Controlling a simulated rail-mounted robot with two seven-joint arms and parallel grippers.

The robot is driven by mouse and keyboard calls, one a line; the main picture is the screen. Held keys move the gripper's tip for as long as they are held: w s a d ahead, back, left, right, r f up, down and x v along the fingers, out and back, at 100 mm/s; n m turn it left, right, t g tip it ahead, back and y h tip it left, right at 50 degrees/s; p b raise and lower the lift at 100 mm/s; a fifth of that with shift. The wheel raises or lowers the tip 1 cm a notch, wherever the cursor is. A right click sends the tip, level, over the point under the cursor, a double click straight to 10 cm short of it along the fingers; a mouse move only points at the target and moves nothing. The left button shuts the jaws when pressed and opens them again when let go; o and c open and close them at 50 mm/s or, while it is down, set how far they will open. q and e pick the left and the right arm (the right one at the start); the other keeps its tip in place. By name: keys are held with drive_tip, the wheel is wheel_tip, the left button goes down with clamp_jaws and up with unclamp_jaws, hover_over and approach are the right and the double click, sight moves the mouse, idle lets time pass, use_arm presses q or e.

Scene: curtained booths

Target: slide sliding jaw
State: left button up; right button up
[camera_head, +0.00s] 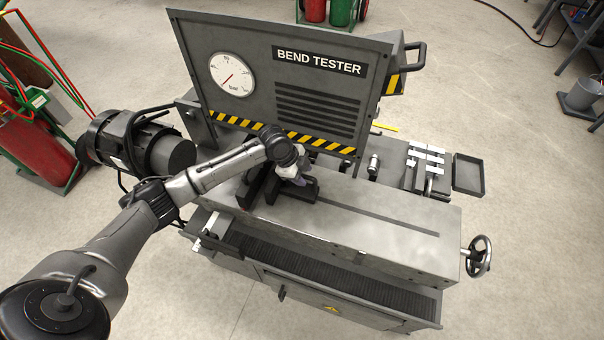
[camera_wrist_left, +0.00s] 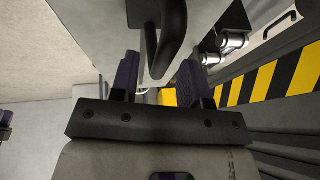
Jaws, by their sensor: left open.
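The bend tester's grey bed (camera_head: 350,235) carries dark jaw blocks (camera_head: 252,187) at its left part, below the big panel. A long dark slot (camera_head: 385,214) runs along the bed to the right of them. My left gripper (camera_head: 292,178) is over the jaw blocks and partly hides them; which block is the sliding jaw is hard to tell. In the left wrist view, the gripper's purple fingers (camera_wrist_left: 158,76) are open. A dark curved handle (camera_wrist_left: 172,38) shows between them, and contact with it cannot be made out. My right gripper is not in view.
The upright panel (camera_head: 285,75) with a gauge stands close behind the gripper; its striped edge (camera_wrist_left: 268,80) is near in the wrist view. A handwheel (camera_head: 478,257) sticks out at the bed's right end. The bed top right of the jaws is clear.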

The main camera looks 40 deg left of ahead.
use_arm(q)
drive_tip(key=shift+c, duration=0.2)
clamp_jaws()
idle(0.4)
